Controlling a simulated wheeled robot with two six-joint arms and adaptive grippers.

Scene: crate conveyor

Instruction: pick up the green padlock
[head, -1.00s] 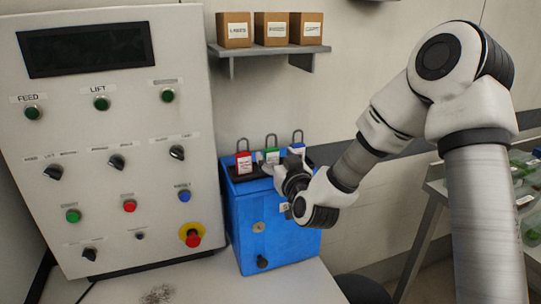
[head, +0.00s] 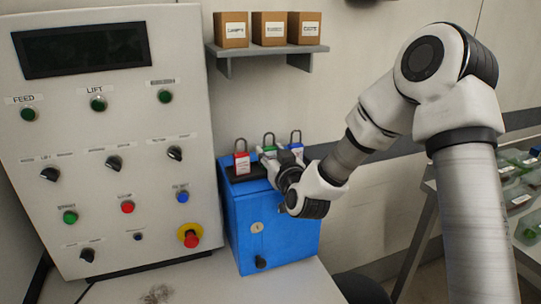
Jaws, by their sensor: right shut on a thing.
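The green padlock (head: 269,150) stands upright on top of the blue box (head: 244,222), in the middle of a row of three padlocks. My right gripper (head: 270,159) reaches in from the right and is shut on the green padlock. The gripper covers most of the padlock's body; its grey shackle shows above. The red padlock (head: 241,163) stands just left of the gripper. The blue padlock (head: 296,149) stands to the right, partly hidden behind the gripper. My left gripper is not in view.
A control panel (head: 105,220) with buttons, knobs and a red emergency stop (head: 190,237) stands to the left. A wall shelf (head: 268,50) with three cardboard boxes hangs above the padlocks. A rack with bins (head: 528,230) is at the far right.

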